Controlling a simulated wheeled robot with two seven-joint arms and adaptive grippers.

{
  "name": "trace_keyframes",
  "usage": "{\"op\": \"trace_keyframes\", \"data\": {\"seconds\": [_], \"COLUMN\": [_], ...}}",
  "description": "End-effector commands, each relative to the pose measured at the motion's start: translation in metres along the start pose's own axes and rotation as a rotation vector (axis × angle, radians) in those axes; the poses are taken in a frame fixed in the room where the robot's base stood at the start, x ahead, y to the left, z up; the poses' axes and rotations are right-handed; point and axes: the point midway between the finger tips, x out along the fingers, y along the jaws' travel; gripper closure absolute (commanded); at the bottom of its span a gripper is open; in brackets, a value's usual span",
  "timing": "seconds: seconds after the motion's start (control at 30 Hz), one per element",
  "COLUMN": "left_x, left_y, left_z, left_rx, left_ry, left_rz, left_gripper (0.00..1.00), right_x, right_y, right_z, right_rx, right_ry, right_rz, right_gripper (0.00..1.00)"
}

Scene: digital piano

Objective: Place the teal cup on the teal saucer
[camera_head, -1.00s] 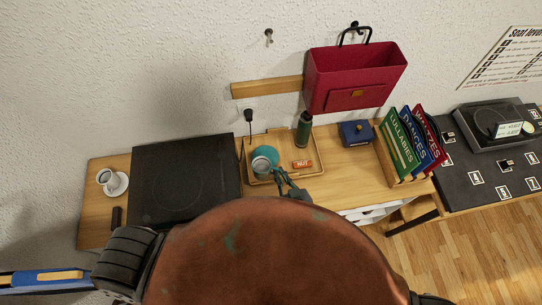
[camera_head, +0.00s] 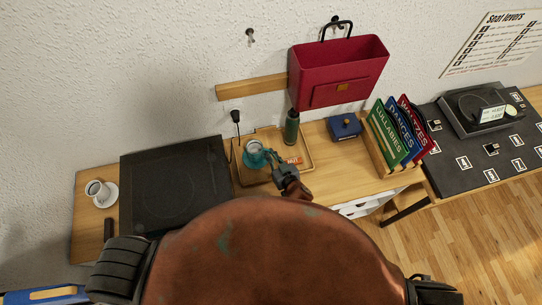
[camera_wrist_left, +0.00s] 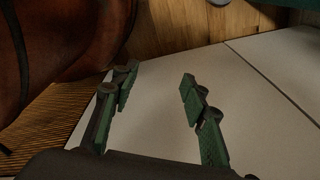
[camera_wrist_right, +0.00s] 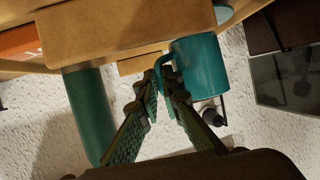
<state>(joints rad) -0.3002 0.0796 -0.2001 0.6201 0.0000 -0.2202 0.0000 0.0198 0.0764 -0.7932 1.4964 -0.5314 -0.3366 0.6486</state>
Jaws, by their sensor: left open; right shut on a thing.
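The teal cup (camera_head: 254,150) is upright over the back left of the wooden tray (camera_head: 305,143). My right gripper (camera_head: 272,158) reaches it from the lower right. In the right wrist view the teal cup (camera_wrist_right: 201,68) is seen from the side, with the right gripper's fingertips (camera_wrist_right: 161,80) shut on its handle. A pale teal edge (camera_wrist_right: 222,14) beyond the tray may be the teal saucer. In the head view the saucer cannot be told apart from the cup, so contact is unclear. My left gripper (camera_wrist_left: 157,88) is open and empty in the left wrist view.
A dark green bottle (camera_head: 292,127) and a small orange box (camera_head: 293,160) are on the tray. A black cooktop-like panel (camera_head: 175,185) lies to its left, with a white cup (camera_head: 96,190) beyond. A blue box (camera_head: 344,126) and upright books (camera_head: 395,132) stand right.

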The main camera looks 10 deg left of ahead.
Motion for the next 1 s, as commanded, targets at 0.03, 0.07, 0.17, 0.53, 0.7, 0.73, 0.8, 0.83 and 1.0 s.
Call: {"op": "trace_keyframes", "data": {"seconds": [0.03,0.07,0.17,0.53,0.7,0.73,0.8,0.83,1.0], "left_x": [0.0011,0.0013,0.0014,0.0037,0.0032,0.0032,0.0032,0.0032,0.0031], "left_y": [0.0000,0.0000,0.0000,0.0001,0.0000,0.0000,0.0000,0.0000,0.0000], "left_z": [0.0001,0.0001,0.0001,0.0004,0.0004,0.0004,0.0003,0.0003,0.0002], "left_rx": [0.000,0.000,0.000,0.000,0.000,0.000,0.000,0.000,0.000], "left_ry": [0.000,0.000,0.000,0.000,0.000,0.000,0.000,0.000,0.000], "left_rz": [0.000,0.000,0.000,0.000,0.000,0.000,0.000,0.000,0.000], "left_gripper": [0.59,0.59,0.59,0.59,0.59,0.59,0.59,0.59,0.59], "right_x": [0.0029,0.0038,0.0050,0.0060,0.0057,0.0057,0.0057,0.0057,0.0056], "right_y": [0.0001,0.0000,-0.0003,0.0000,0.0000,0.0000,0.0000,0.0000,0.0000], "right_z": [0.0060,0.0080,0.0109,0.0143,0.0138,0.0138,0.0138,0.0138,0.0135], "right_rx": [0.001,0.002,0.000,0.000,0.000,0.000,0.000,0.000,0.000], "right_ry": [0.000,0.001,0.003,0.001,0.001,0.001,0.001,0.001,0.002], "right_rz": [0.001,0.000,-0.001,0.000,0.000,0.000,0.000,0.000,0.000], "right_gripper": [1.00,1.00,1.00,0.92,0.80,0.78,0.76,0.76,0.76]}}
